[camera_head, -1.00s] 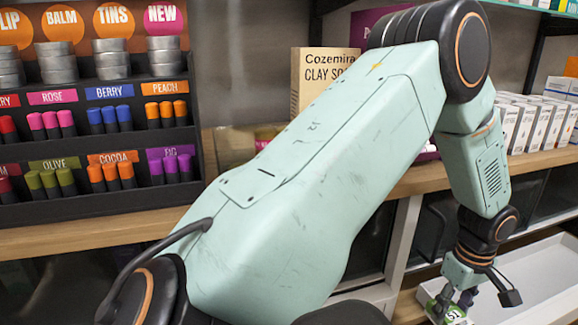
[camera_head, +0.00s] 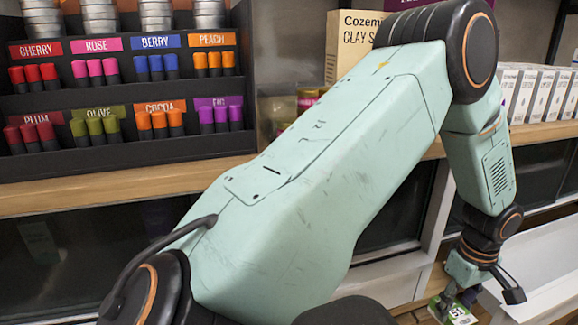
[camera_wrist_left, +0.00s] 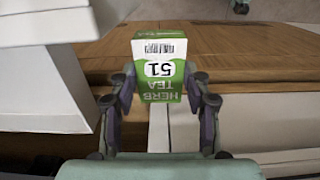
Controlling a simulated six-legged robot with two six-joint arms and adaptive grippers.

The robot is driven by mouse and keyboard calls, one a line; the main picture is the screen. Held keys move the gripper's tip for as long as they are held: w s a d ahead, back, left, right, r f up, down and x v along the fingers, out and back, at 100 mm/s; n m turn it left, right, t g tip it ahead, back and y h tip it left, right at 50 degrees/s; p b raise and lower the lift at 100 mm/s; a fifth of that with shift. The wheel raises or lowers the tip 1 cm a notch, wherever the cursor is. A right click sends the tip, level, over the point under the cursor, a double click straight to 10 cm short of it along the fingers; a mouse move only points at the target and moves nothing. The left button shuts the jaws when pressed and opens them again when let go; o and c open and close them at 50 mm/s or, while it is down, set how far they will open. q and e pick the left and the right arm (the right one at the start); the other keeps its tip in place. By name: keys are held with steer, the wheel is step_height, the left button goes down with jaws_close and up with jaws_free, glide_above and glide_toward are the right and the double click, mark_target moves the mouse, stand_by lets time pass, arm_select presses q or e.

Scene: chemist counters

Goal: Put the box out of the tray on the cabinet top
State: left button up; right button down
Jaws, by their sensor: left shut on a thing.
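A small green and white box (camera_wrist_left: 160,75), marked "HERB TEA" and "51", is between the fingers of my left gripper (camera_wrist_left: 160,100) in the left wrist view. The fingers are shut on its two sides. In the head view the left gripper (camera_head: 462,290) is low at the right, pointing down, with the box (camera_head: 456,312) under it. A white tray (camera_head: 545,265) lies just right of the gripper. The box is beside the tray's near left side, over a wooden surface (camera_head: 432,285). I cannot tell whether the box touches that surface. My right gripper is not in view.
A wooden shelf (camera_head: 120,188) runs across behind my left arm. It bears a black display rack (camera_head: 120,105) of lipsticks and tins, a clay soap box (camera_head: 345,45) and white cartons (camera_head: 545,95). Dark glass panels lie below it.

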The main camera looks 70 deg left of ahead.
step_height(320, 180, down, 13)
steer(key=b, duration=1.2)
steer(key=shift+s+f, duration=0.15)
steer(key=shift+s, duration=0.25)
